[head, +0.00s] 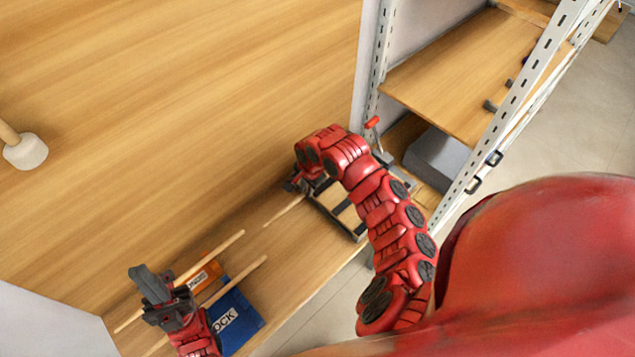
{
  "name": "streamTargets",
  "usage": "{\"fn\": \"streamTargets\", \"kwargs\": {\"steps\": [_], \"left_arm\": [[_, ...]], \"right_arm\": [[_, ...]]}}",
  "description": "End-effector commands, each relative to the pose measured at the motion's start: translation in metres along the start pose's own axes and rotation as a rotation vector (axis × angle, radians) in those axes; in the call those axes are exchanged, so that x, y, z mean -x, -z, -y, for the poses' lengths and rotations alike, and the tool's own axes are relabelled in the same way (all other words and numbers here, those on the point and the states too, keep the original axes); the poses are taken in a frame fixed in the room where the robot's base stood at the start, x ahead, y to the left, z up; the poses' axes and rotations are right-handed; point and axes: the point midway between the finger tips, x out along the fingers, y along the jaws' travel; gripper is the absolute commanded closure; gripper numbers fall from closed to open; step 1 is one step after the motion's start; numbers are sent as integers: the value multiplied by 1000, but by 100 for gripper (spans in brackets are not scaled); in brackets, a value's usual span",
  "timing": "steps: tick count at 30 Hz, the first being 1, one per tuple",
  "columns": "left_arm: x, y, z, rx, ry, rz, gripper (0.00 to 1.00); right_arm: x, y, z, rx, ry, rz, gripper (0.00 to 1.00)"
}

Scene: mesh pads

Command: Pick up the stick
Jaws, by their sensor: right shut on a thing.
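My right gripper (297,184) is at the end of the red arm over the wooden shelf board, partly hidden by its own wrist. It is shut on a thin light wooden stick (284,212), which sticks out down and left from it. Two more light wooden sticks lie at the lower left: one stick (222,247) runs past the orange box, the other stick (243,273) past the blue box. My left gripper (150,288), dark grey, is over these sticks at the lower left; its finger gap is not clear.
An orange box (207,276) and a blue box (240,318) with white letters lie by the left gripper. A black-framed tray (345,215) is under the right arm. White perforated metal posts (520,95) and wooden shelves (462,75) with a grey box (443,160) stand to the right.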

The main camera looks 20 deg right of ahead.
Motion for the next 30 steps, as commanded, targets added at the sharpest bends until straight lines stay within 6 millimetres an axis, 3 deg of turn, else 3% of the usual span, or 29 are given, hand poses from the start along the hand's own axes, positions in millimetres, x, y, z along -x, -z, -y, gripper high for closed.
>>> {"fn": "streamTargets", "kwargs": {"steps": [8,16,21,26,30], "left_arm": [[-8,1,0,0,0,0,100],[-54,9,3,0,0,0,100],[-99,17,5,0,0,0,100],[-131,22,6,0,0,0,100],[-119,20,6,0,0,0,100]], "right_arm": [[8,0,1,-1,0,0,100],[49,1,5,-2,-2,0,100],[58,-2,-33,-2,-8,1,100],[66,-5,-74,-4,-5,1,100],[62,-7,-101,-3,-1,1,100]]}}
